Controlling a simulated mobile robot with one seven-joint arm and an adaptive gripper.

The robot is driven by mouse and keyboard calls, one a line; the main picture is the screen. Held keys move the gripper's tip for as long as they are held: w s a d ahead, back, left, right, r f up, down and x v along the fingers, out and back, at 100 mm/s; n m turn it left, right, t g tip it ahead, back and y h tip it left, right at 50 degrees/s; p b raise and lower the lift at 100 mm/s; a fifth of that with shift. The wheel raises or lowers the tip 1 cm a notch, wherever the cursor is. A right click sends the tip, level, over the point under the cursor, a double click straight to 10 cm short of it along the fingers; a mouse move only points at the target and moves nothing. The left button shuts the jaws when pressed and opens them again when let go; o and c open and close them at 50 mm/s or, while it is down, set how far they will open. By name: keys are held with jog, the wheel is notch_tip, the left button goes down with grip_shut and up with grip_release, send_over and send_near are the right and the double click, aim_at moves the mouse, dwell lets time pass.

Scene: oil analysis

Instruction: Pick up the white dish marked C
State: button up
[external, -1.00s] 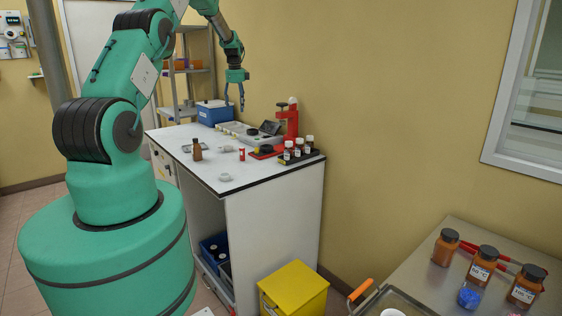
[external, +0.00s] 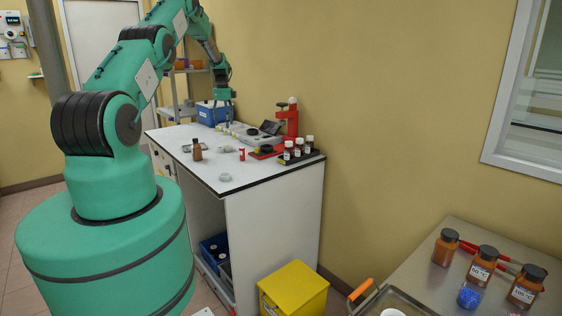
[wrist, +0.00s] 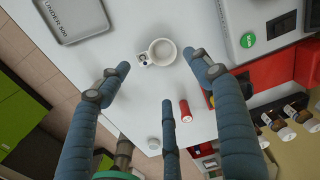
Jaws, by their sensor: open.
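A white round dish (wrist: 170,50) with a small tab stands on the white bench (external: 262,178); the mark on its tab is too small to read for sure. In the wrist view it lies ahead of my gripper (wrist: 158,75), between the two outer fingers and beyond the third. My gripper is open and empty, with its fingers apart from the dish. In the external view my gripper (external: 226,113) hangs over the back part of the bench. Another small white piece (external: 225,177) sits near the bench's front edge; its mark is not readable.
A red cylinder (wrist: 185,110) stands near the fingers. A grey tray marked "UNDER 500" (wrist: 95,14) lies beyond. A brown bottle (external: 197,152), a red press (external: 292,120) and several dark vials (external: 298,150) stand on the bench. A blue box (external: 208,113) is behind.

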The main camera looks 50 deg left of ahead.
send_over(226, 149)
jog(key=w+a, duration=0.2)
jog(key=shift+a+f, duration=0.2)
jog(key=shift+f, duration=4.05)
jog(key=shift+f, duration=0.15)
jog(key=shift+w+f+p, duration=0.1)
jog(key=shift+f+p, duration=0.25)
jog(key=shift+f, duration=2.1)
jog(key=c, duration=1.1)
